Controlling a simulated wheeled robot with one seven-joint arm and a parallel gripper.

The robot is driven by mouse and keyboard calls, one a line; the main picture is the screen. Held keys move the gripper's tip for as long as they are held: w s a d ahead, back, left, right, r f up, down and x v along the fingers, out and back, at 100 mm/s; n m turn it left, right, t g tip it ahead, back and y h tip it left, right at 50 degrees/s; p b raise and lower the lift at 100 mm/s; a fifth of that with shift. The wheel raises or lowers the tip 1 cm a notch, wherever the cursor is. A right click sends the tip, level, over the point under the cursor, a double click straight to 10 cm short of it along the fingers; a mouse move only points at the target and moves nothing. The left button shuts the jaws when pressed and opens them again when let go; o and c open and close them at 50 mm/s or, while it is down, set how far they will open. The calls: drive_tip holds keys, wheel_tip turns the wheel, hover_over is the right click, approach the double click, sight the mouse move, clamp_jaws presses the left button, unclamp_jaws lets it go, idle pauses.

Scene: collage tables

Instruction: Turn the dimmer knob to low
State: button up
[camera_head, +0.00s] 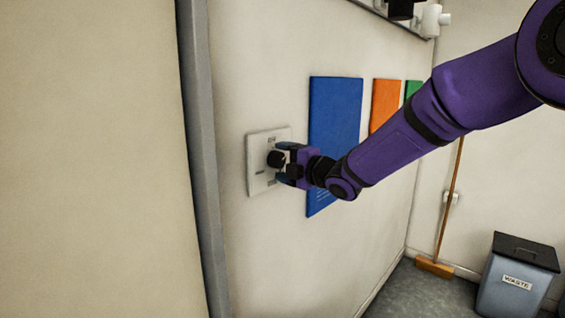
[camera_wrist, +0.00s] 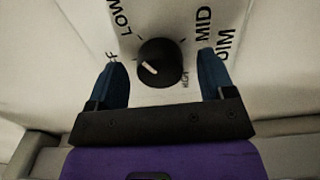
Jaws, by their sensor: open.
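The dimmer is a pale plate (camera_head: 257,183) on the wall with a round black knob (camera_head: 275,158). In the wrist view the knob (camera_wrist: 165,58) has a short white mark slanting across the left part of its face. LOW is printed at upper left, MID at right, a small HIGH at lower right, and a partly hidden label ending in F at left. The exact label the mark points to is hard to tell. My gripper (camera_wrist: 162,60) is open, with blue fingers on either side of the knob and a visible gap on each side. It also shows in the head view (camera_head: 286,165).
A blue panel (camera_head: 335,120) hangs on the wall just right of the dimmer, behind my arm. An orange panel (camera_head: 386,102) is farther along. A grey vertical post (camera_head: 200,160) stands left of the plate. A broom (camera_head: 434,267) and a waste bin (camera_head: 513,285) stand at right.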

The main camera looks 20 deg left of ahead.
drive_tip(key=v, duration=1)
drive_tip(key=shift+d, duration=0.2)
drive_tip(key=s+d+r+m+t+h, duration=0.15)
drive_tip(key=d+m+h, duration=0.35)
drive_tip(key=d, duration=0.5)
drive_tip(key=s+d+r+m+t+h, duration=0.1)
drive_tip(key=d+r+m+t+h, duration=0.2)
drive_tip(key=d+m, duration=0.5)
drive_tip(key=s+d+r+m+t+h, duration=0.1)
drive_tip(key=s+d+r+m+h, duration=0.25)
drive_tip(key=d, duration=0.85)
drive_tip(key=s+d+f+m+g+h, duration=0.25)
drive_tip(key=s+d+m+h, duration=0.25)
drive_tip(key=s+d+m, duration=0.45)
drive_tip(key=s+d+f+m+g, duration=0.2)
drive_tip(key=s, duration=0.6)
drive_tip(key=s+d+f+m+g, duration=0.2)
drive_tip(key=s+m, duration=0.1)
drive_tip(key=s, duration=0.4)
drive_tip(key=shift+s+d+m+g, duration=0.3)
drive_tip(key=shift+s, duration=0.05)
